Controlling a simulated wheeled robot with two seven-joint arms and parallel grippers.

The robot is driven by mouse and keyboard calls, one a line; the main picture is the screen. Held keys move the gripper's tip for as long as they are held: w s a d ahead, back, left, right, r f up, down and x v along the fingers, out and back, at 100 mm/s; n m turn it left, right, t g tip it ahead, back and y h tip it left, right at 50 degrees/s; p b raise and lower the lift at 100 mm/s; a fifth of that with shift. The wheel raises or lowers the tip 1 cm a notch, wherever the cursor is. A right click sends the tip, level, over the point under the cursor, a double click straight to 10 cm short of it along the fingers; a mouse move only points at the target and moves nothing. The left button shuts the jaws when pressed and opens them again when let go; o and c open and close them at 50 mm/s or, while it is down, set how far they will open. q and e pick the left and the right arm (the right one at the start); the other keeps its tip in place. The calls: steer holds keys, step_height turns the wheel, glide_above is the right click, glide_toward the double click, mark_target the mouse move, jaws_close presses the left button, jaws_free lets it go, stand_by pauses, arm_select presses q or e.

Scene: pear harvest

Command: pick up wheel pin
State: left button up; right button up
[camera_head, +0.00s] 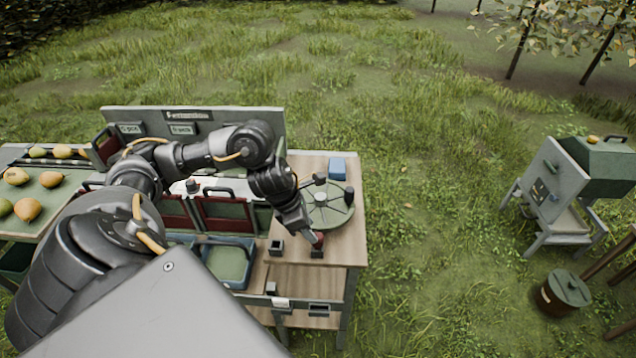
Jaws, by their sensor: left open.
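A green round wheel (333,212) with dark spoke lines lies flat on the right part of the wooden bench. A small red-topped piece (319,238), which looks like the wheel pin, stands in a dark holder (317,252) near the wheel's front edge. My left gripper (309,236) points down right beside the red top, its jaws open. The fingers partly cover the piece, and I cannot tell whether they touch it. My right gripper is not in view.
A second dark holder (277,247) stands left of the pin. A blue box (337,168) sits behind the wheel, and a blue-rimmed tray (250,276) lies at the left. Bare wood (345,245) lies right of the pin.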

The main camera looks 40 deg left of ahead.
mark_target(317, 235)
arm_select(q)
steer(key=shift+x, duration=0.75)
steer(key=p+x, duration=0.2)
steer(key=x, duration=0.2)
steer(key=shift+w+f, duration=0.2)
steer(key=shift+f, duration=0.1)
steer(key=shift+w+f, duration=0.1)
steer(key=shift+f, duration=0.2)
steer(key=shift+c, duration=0.4)
steer(key=c, duration=0.7)
steer(key=shift+r, duration=0.1)
